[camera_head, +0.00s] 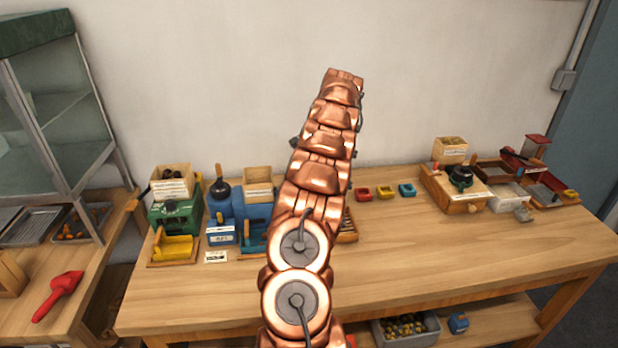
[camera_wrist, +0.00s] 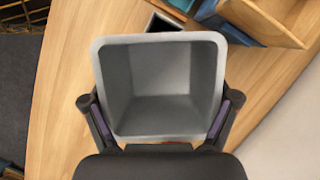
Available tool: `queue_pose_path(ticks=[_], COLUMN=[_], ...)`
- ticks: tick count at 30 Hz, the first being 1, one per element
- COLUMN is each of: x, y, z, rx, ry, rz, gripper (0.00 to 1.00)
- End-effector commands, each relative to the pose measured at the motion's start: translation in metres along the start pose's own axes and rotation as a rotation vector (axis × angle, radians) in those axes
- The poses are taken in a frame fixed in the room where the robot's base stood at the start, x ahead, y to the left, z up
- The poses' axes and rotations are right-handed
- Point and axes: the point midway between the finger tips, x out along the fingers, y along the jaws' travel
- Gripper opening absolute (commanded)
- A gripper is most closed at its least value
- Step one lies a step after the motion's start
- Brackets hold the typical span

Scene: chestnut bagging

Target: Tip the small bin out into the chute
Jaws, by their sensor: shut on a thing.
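The small bin (camera_wrist: 162,70) is grey and square-mouthed, with its open mouth facing the wrist camera. Its inside looks bare, with no chestnuts showing. My gripper (camera_wrist: 160,100) is shut on it, with one finger at each side wall. A dark opening with a pale rim (camera_wrist: 165,20) shows just past the bin's far edge in the wrist view; I cannot tell whether it is the chute. In the head view my arm rises over the table, and the bin and gripper do not show there.
The wooden table (camera_head: 430,255) is bare at its front right. A green station (camera_head: 175,215) and a blue station (camera_head: 225,205) stand at its left. A wooden station (camera_head: 455,190) stands at the right. Small coloured trays (camera_head: 385,192) sit at the back. A glass cabinet (camera_head: 60,110) stands left.

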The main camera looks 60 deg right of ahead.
Motion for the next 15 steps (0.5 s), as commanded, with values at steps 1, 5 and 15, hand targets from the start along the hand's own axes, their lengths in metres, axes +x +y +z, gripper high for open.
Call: queue_pose_path(ticks=[1,5,15], x=[-0.003,-0.012,-0.036], y=[0.003,0.012,0.033], z=[0.004,0.014,0.04], rx=[-0.001,-0.003,-0.004], ry=[0.0,-0.001,-0.001], rz=[-0.002,-0.002,-0.001], gripper=[0.2,0.2,0.2])
